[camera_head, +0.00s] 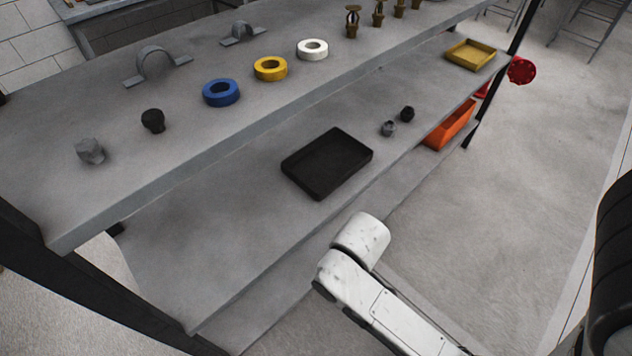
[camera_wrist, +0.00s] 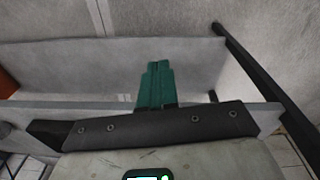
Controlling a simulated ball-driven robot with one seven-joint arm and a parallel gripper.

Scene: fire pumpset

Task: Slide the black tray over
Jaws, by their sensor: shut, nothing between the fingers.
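The black tray (camera_head: 327,164) is a shallow, empty rectangular tray. It lies flat on the middle shelf (camera_head: 225,215) of a grey rack, near the shelf's front edge in the head view. My gripper (camera_wrist: 158,68) shows in the wrist view as two green fingers pressed together, with nothing between them. I cannot make out the tray in the wrist view. In the head view my white arm is in front of the shelf, below the tray, and my gripper is out of sight. I cannot tell how far the fingers are from the tray.
Two small dark fittings (camera_head: 389,129) stand right of the tray, with a yellow tray (camera_head: 470,54) farther along. An orange bin (camera_head: 451,124) sits lower. The upper shelf (camera_head: 200,130) holds tape rolls. The shelf left of the black tray is clear. A black post (camera_wrist: 262,68) crosses the wrist view.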

